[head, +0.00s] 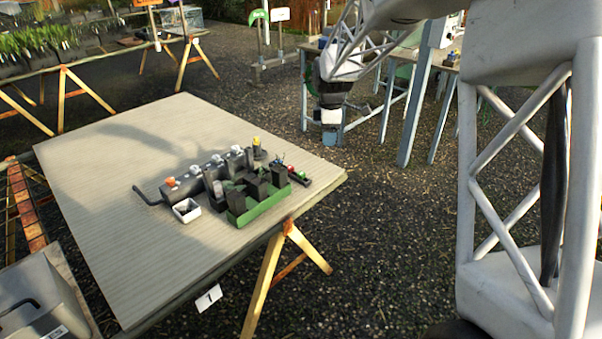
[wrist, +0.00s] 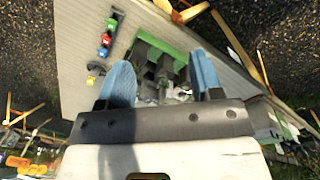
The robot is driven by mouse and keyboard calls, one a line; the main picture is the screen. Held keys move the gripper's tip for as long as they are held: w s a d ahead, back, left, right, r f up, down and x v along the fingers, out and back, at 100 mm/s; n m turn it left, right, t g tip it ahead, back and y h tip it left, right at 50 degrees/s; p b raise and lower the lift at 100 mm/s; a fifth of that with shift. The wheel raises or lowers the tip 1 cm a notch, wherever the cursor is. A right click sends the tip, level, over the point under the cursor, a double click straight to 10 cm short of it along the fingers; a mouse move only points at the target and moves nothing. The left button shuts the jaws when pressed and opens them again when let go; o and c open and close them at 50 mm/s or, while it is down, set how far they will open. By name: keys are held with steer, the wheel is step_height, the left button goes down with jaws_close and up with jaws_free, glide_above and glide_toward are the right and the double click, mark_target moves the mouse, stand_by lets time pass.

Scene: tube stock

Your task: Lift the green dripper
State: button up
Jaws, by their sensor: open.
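Small coloured pieces lie in a dark narrow strip tray (head: 318,184) at the table's right side. My gripper (wrist: 160,76) is open and empty, with blue fingers either side of the green-edged rack. The green piece lies outside the fingers, left of them in the wrist view. In the head view my gripper (head: 331,138) hangs beyond the table's far right corner.
A green tray (head: 262,207) holds several tall dark blocks close to the strip tray. A dark manifold (head: 180,189) with white-topped parts, a small white box (head: 187,210) and a yellow-topped post (head: 257,145) crowd around it. The table's (head: 110,200) left part is clear.

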steer(key=w+a+f+n, duration=0.3)
steer(key=w+f+n, duration=0.2)
steer(key=w+f, duration=0.5)
steer(key=n+g, duration=0.1)
steer(key=n, duration=0.3)
glide_above(302, 172)
steer(key=f, duration=1)
steer(key=shift+s+d+f, duration=0.15)
steer(key=shift+s+f, duration=0.05)
steer(key=shift+f, duration=0.2)
steer(key=shift+w+f, duration=0.1)
steer(key=shift+f, duration=0.1)
steer(key=shift+f, duration=1.3)
steer(key=shift+f, duration=2.6)
